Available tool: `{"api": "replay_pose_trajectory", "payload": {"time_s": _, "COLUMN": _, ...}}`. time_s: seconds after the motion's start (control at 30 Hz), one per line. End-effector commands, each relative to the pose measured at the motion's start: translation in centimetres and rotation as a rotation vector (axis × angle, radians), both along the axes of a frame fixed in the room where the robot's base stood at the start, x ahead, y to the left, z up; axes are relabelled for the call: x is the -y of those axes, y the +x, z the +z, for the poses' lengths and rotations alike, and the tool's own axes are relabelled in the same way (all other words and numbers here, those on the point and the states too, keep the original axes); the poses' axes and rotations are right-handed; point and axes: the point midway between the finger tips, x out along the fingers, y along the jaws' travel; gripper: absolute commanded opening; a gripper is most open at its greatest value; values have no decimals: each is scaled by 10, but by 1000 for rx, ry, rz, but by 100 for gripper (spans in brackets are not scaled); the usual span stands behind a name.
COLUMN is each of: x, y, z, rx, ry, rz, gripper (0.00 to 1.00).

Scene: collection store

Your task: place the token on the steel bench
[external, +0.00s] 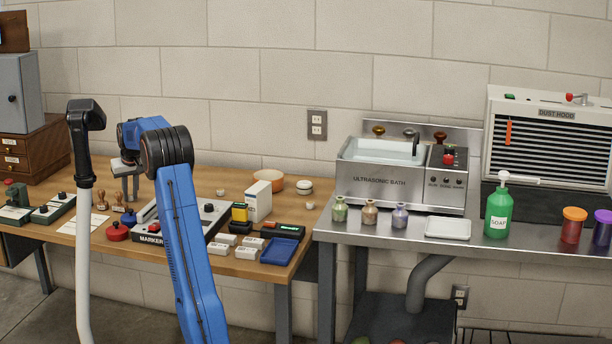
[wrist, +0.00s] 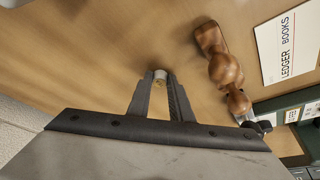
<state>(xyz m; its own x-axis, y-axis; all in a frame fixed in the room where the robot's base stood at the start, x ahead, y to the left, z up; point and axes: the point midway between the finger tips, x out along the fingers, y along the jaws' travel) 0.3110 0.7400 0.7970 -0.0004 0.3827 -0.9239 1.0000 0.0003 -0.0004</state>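In the external view my gripper (external: 131,188) points down over the wooden table, partly behind my blue arm; the token cannot be made out there. The steel bench (external: 470,231) stands to the right, apart from the wooden table.
The wooden table (external: 215,265) holds stamps, a marker box and a blue tray (external: 283,251). The bench bears an ultrasonic bath (external: 380,190), small vases, a white tray (external: 447,228) and a soap bottle (external: 498,212). Bare steel shows along its front.

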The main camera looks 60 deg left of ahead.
Motion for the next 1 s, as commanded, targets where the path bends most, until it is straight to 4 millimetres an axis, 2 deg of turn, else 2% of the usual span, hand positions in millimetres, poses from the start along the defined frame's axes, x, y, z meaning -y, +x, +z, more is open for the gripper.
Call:
{"api": "replay_pose_trajectory", "payload": {"time_s": 0.03, "x": 0, "y": 0, "z": 0, "rx": 0, "ry": 0, "rz": 0, "gripper": 30}}
{"api": "replay_pose_trajectory", "payload": {"time_s": 0.07, "x": 0, "y": 0, "z": 0, "rx": 0, "ry": 0, "rz": 0, "gripper": 37}}
{"api": "replay_pose_trajectory", "payload": {"time_s": 0.47, "x": 1, "y": 0, "z": 6, "rx": 0, "ry": 2, "rz": 0, "gripper": 37}}
{"api": "replay_pose_trajectory", "payload": {"time_s": 0.67, "x": 11, "y": 0, "z": 32, "rx": 0, "ry": 3, "rz": 0, "gripper": 37}}
{"api": "replay_pose_trajectory", "payload": {"time_s": 1.0, "x": 36, "y": 0, "z": 91, "rx": 0, "ry": 3, "rz": 0, "gripper": 37}}
